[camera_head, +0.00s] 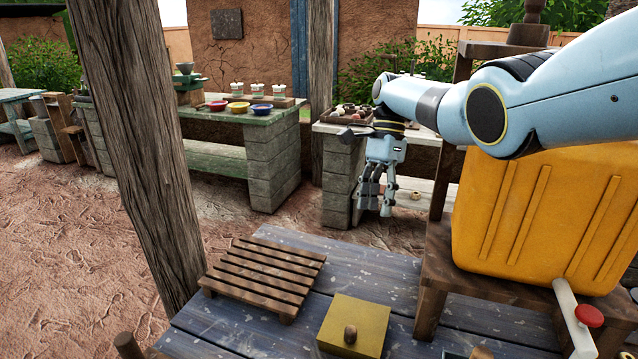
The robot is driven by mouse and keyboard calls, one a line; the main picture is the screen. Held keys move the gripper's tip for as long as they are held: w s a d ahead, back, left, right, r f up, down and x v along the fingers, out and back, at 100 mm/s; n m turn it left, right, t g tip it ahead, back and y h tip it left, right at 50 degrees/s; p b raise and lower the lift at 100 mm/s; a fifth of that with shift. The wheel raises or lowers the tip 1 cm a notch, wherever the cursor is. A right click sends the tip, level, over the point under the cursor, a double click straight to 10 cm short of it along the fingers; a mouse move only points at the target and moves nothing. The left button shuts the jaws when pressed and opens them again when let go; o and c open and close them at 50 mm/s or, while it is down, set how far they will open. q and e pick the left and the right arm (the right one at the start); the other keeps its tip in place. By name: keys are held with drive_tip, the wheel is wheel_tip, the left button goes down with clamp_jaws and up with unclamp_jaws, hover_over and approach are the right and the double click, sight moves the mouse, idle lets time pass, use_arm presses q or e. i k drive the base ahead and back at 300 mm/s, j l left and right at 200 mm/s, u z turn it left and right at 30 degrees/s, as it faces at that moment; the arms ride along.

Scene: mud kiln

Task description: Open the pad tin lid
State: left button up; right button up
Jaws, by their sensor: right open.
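The pad tin (338,348) is a square, dull yellow box on the blue-grey plank table at the bottom of the view. Its flat yellow lid (372,318) has a brown wooden knob (350,333) in the middle. The lid looks shut on the tin, and its lower side is partly cut off by the frame edge. My right gripper (375,206) hangs fingers down beyond the far edge of the table, well above and behind the tin. It is open and empty, apart from the tin. My left gripper is out of view.
A slatted wooden rack (264,274) lies left of the tin. A large yellow container (545,225) with a red-ended tap (588,315) stands on a wooden stand to the right. A thick wooden post (140,140) rises at left. Bare planks lie between rack and stand.

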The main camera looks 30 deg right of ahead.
sight(356, 318)
drive_tip(key=k+j, duration=1.25)
